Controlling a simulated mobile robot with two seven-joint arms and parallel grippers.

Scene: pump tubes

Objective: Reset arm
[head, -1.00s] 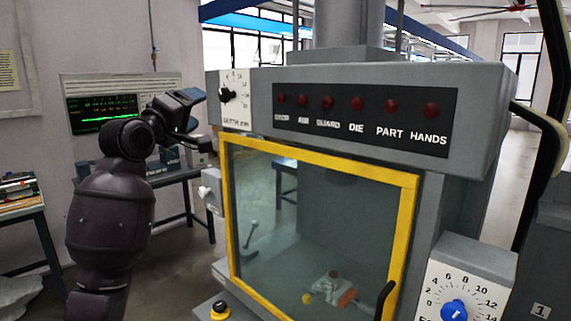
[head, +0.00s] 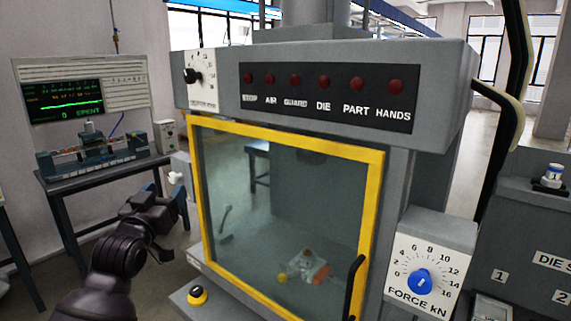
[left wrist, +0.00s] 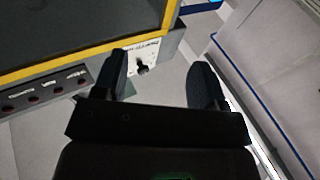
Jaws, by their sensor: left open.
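My left arm comes in from the lower left of the head view. Its gripper (head: 160,208) is low, just left of the press's yellow-framed guard window, and looks small and dark. In the left wrist view the gripper (left wrist: 160,80) has its two dark fingers spread wide with nothing between them. The grey press (head: 430,95) stands in front of me with a row of dark red lamps and a knob at its upper left. My right gripper is not in view.
A white force dial with a blue knob (head: 420,281) is on the press's right. A yellow button (head: 197,296) sits at its lower front. A bench with a rig (head: 95,155) and a monitor (head: 78,95) are at the left. A grey die cabinet (head: 520,230) stands at the right.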

